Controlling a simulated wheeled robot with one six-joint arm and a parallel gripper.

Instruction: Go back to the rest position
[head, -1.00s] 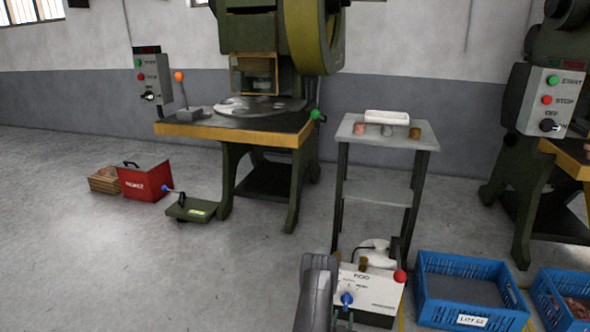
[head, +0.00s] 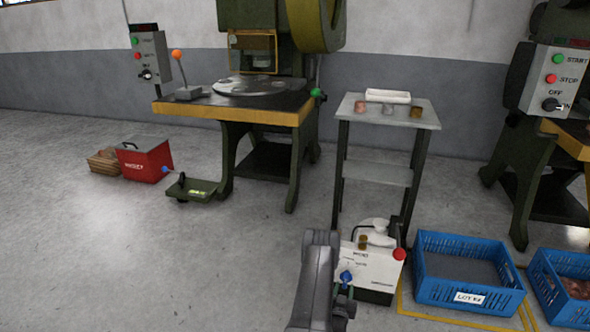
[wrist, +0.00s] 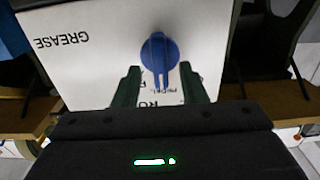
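My gripper (wrist: 160,82) is open in the wrist view, with its two dark green fingers apart and nothing held between them. Just beyond the fingertips is a blue knob (wrist: 160,52) on a white panel (wrist: 90,50), with the word GREASE upside down. Whether a finger touches the knob cannot be told. In the head view my grey arm reaches down at the bottom centre, beside a white box (head: 376,268) with a blue knob (head: 346,277) and a red button (head: 399,254). My fingertips are hard to make out there.
A grey side table (head: 400,115) with small metal pieces and a white tray (head: 388,96) stands behind the box. Blue crates (head: 425,285) (head: 548,308) stand to the right. A green press (head: 265,110), red bin (head: 148,160) and pedal (head: 190,187) are left. Floor at left is clear.

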